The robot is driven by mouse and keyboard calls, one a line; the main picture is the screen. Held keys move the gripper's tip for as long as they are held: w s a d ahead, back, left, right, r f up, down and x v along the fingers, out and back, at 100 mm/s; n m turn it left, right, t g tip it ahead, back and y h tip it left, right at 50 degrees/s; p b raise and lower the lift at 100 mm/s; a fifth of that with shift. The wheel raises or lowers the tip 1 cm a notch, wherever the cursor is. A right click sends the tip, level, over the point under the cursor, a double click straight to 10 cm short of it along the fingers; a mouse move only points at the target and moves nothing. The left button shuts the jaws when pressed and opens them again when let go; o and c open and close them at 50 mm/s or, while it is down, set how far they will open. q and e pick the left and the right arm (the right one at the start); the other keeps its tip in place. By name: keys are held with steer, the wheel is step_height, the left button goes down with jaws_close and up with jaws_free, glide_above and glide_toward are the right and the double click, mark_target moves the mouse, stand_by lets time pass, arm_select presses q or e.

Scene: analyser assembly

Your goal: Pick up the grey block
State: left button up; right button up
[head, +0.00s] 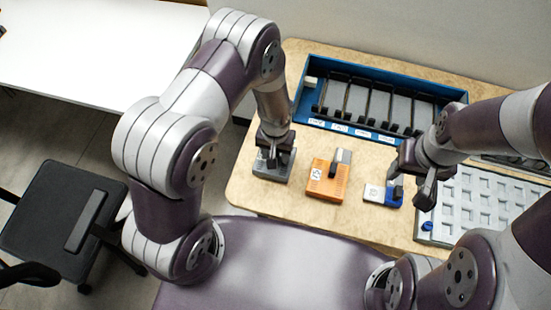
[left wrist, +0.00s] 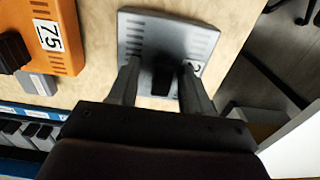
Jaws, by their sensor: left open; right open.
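The grey block (head: 284,171) lies flat on the wooden table at its left end, and it also shows in the left wrist view (left wrist: 152,42). My left gripper (head: 271,155) is open right over the block, fingers pointing down. In the left wrist view its two fingers (left wrist: 160,80) stand on either side of the block's dark handle; I cannot tell whether they touch it. Part of the block's label is hidden behind a finger. My right gripper (head: 413,183) is open and empty, above the table by the white-and-blue block.
An orange block (head: 324,185) with a dark handle stands right of the grey one. A white-and-blue block (head: 378,194) is further right. A blue rack (head: 303,100) with several slots lies behind. A white tray (head: 470,181) is at right. The table's left edge is close.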

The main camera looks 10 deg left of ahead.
arm_select(q)
steer(key=shift+a, duration=0.2)
jaws_close()
steer(key=shift+d, duration=0.1)
steer(key=shift+r, duration=0.1)
steer(key=shift+w+r, duration=0.1)
steer(key=shift+r, duration=0.5)
step_height(320, 180, up, 3)
steer(key=shift+f+b, duration=0.1)
steer(key=shift+b, duration=0.3)
steer(key=w+d+r+b, duration=0.2)
steer(key=w+d+r, duration=0.5)
steer(key=d, duration=0.2)
steer(key=shift+d, duration=0.2)
